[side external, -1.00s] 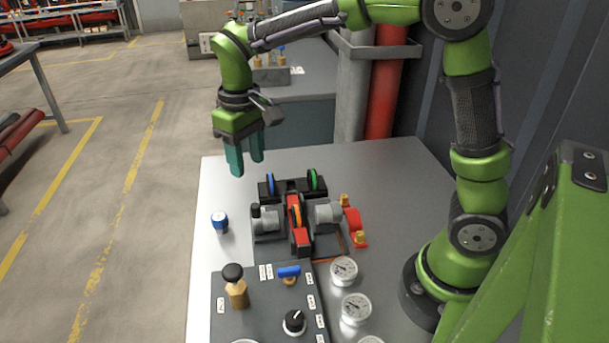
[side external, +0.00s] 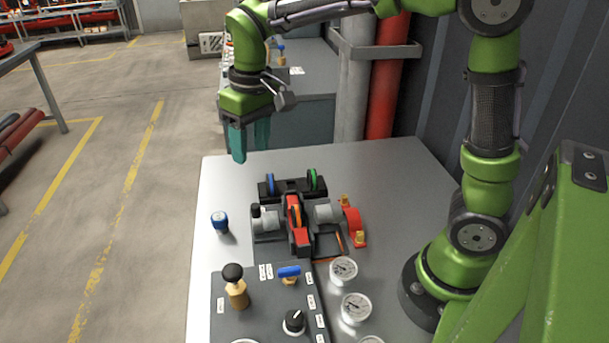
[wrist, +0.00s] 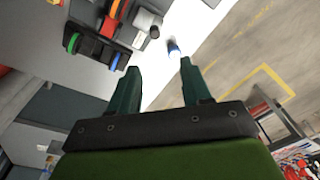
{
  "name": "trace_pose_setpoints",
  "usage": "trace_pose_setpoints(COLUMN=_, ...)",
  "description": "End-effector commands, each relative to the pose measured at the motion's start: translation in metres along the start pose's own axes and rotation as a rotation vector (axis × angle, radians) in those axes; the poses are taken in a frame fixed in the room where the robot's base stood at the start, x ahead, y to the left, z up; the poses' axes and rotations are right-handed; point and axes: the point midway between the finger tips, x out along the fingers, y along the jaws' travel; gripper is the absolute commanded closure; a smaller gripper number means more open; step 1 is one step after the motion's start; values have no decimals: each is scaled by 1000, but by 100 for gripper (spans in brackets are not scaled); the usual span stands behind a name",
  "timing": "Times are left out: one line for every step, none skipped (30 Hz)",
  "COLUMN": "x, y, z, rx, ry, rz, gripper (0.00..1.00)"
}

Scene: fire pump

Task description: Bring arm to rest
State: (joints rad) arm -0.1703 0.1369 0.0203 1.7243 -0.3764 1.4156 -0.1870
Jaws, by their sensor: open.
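My gripper (side external: 249,145) hangs above the far left part of the grey table in the side view, its teal fingers pointing down. The fingers are apart with nothing between them. In the wrist view my gripper (wrist: 157,80) also shows open and empty. The pump assembly (side external: 300,215), with grey, red and black parts, sits on the table below and nearer than the gripper, not touching it. My green arm bends over the table from its base at the right.
A blue-topped knob (side external: 220,221) stands left of the pump. A red pipe (side external: 386,90) stands behind the table. The table's far right part is clear.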

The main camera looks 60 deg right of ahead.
Motion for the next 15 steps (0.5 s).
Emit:
trace_pose_setpoints(x=-5, y=5, z=13, rx=23, ry=38, rz=-21, gripper=52)
trace_pose_setpoints(x=-6, y=8, z=21, rx=39, ry=61, rz=-35, gripper=52)
trace_pose_setpoints(x=-9, y=11, z=31, rx=59, ry=94, rz=-54, gripper=52)
trace_pose_setpoints(x=-11, y=14, z=38, rx=75, ry=120, rz=-68, gripper=52)
trace_pose_setpoints(x=-12, y=16, z=46, rx=91, ry=146, rz=-82, gripper=52)
trace_pose_setpoints(x=-14, y=20, z=57, rx=117, ry=181, rz=-102, gripper=52)
trace_pose_setpoints(x=-16, y=23, z=65, rx=135, ry=208, rz=-116, gripper=52)
trace_pose_setpoints(x=-17, y=26, z=74, rx=154, ry=237, rz=-131, gripper=52)
trace_pose_setpoints(x=-18, y=29, z=85, rx=179, ry=275, rz=-150, gripper=52)
trace_pose_setpoints(x=-18, y=32, z=93, rx=197, ry=302, rz=-162, gripper=52)
trace_pose_setpoints(x=-19, y=34, z=100, rx=214, ry=329, rz=-175, gripper=52)
trace_pose_setpoints(x=-19, y=37, z=110, rx=235, ry=361, rz=-190, gripper=52)
trace_pose_setpoints(x=-19, y=40, z=116, rx=249, ry=384, rz=-199, gripper=52)
trace_pose_setpoints(x=-19, y=41, z=122, rx=261, ry=405, rz=-208, gripper=52)
trace_pose_setpoints(x=-19, y=43, z=128, rx=274, ry=429, rz=-218, gripper=52)
